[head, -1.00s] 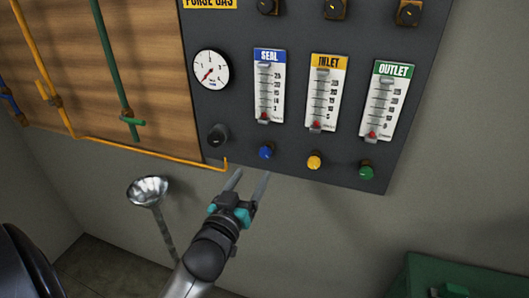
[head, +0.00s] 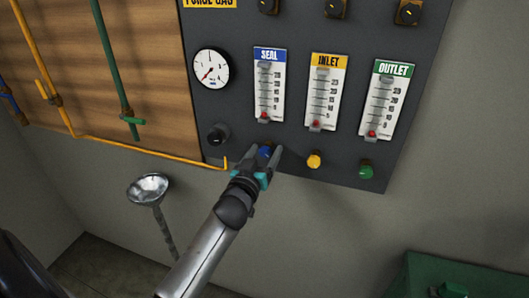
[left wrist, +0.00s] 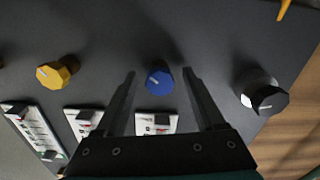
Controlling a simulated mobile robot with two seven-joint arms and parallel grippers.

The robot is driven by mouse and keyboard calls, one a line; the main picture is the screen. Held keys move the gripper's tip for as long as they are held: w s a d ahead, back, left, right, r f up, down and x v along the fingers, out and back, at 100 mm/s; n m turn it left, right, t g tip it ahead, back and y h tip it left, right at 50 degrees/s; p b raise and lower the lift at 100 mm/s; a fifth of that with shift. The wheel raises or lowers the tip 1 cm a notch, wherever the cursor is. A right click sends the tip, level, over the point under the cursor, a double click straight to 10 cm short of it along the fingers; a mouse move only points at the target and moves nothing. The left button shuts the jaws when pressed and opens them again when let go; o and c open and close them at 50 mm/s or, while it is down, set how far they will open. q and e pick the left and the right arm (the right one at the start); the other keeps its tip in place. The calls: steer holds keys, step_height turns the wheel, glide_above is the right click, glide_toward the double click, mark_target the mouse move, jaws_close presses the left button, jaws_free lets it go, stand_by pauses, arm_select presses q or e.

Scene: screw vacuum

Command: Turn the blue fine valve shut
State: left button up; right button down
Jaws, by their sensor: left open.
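The blue fine valve (head: 265,152) is a small knob on the dark panel, below the SEAL flow gauge (head: 269,85). In the left wrist view the blue knob (left wrist: 159,81) shows a pale pointer line on its face. My left gripper (head: 264,153) is open at the knob, with one finger on each side of it. In the left wrist view the open fingers (left wrist: 160,73) stand apart from the knob, with gaps on both sides. My right gripper is not in view.
A yellow knob (head: 314,160) and a green knob (head: 366,171) sit to the right on the panel. A black knob (head: 218,135) and an orange pipe (head: 150,150) are to the left. A metal funnel (head: 148,187) stands lower left.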

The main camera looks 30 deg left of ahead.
arm_select(q)
jaws_close()
stand_by(0.5)
